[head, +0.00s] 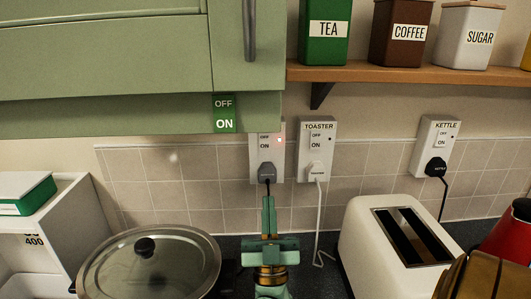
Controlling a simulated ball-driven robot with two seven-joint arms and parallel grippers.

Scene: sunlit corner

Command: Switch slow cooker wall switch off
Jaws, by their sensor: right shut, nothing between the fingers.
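A white wall socket (254,176) is left of the toaster socket, its top hidden by the green cabinet, so its name cannot be read. A green OFF/ON plate (223,113) shows on the cabinet's lower edge. My right gripper (268,201) is shut and empty, pointing up just below the plug, over the counter; contact with the cord cannot be told.
The toaster socket (331,153) and kettle socket (427,153) are to the right. A glass-lidded pot (193,244) stands left of my gripper, a white toaster (366,250) right. The green cabinet (110,110) overhangs the wall. A shelf (400,73) holds canisters.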

